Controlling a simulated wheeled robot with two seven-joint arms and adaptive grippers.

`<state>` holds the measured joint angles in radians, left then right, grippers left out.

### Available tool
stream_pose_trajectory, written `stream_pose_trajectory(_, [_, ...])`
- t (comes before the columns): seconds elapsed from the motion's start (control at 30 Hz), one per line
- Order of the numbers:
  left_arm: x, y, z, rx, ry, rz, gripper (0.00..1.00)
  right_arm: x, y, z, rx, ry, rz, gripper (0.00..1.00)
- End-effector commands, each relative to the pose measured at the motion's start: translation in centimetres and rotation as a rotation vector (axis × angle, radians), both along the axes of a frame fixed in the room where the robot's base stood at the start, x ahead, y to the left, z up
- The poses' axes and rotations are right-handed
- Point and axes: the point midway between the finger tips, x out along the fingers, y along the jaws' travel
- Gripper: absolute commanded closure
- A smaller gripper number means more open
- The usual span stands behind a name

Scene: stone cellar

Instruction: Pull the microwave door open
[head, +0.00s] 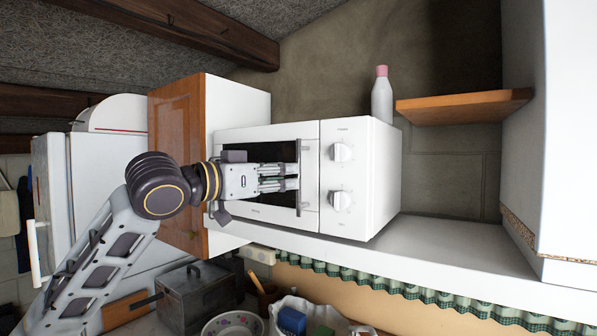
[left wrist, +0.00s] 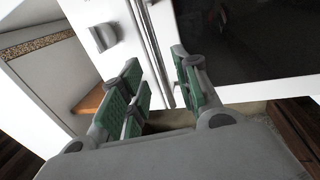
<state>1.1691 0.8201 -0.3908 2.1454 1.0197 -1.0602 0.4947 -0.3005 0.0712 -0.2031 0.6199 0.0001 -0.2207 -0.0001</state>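The white microwave (head: 360,170) stands on a white shelf, and its door (head: 263,216) with a dark window looks closed. The upright door handle (head: 303,147) is a thin metal bar near the control panel; it also shows in the left wrist view (left wrist: 152,45). My left gripper (head: 296,178) reaches across the door front to the handle's middle. In the left wrist view its green-padded fingers (left wrist: 157,65) are apart, with the handle lying between the fingertips in the picture. I cannot tell whether they touch it. My right gripper is in neither view.
Two knobs (head: 342,200) sit on the panel right of the handle. A white bottle with a pink cap (head: 382,98) stands behind the microwave, near a small wooden shelf (head: 460,107). An orange-brown cabinet door (head: 178,130) is at left. A grey metal box (head: 190,297) and bowl (head: 232,326) are below.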

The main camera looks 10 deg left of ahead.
Motion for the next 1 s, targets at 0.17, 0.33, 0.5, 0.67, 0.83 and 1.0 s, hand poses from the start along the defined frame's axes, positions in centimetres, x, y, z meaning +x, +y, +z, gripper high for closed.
stream_pose_trajectory(0.17, [2.0, -1.3, 0.1, 0.0, 0.001, 0.0, 0.68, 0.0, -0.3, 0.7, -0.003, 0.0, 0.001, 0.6])
stream_pose_trajectory(0.33, [3.4, -2.2, 0.2, -0.002, 0.0, 0.0, 0.68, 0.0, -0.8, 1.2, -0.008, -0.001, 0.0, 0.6])
stream_pose_trajectory(0.5, [4.2, -2.8, 0.1, -0.001, 0.001, 0.0, 0.68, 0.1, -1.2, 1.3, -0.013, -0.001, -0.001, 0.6])
stream_pose_trajectory(0.67, [4.4, -2.9, 0.0, 0.0, 0.0, 0.001, 0.68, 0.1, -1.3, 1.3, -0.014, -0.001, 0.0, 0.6])
stream_pose_trajectory(0.83, [4.3, -2.9, 0.0, 0.0, 0.0, 0.001, 0.68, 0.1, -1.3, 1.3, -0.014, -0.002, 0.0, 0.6])
stream_pose_trajectory(1.0, [4.3, -2.8, 0.0, 0.0, 0.0, 0.001, 0.89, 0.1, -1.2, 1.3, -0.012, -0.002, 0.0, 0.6])
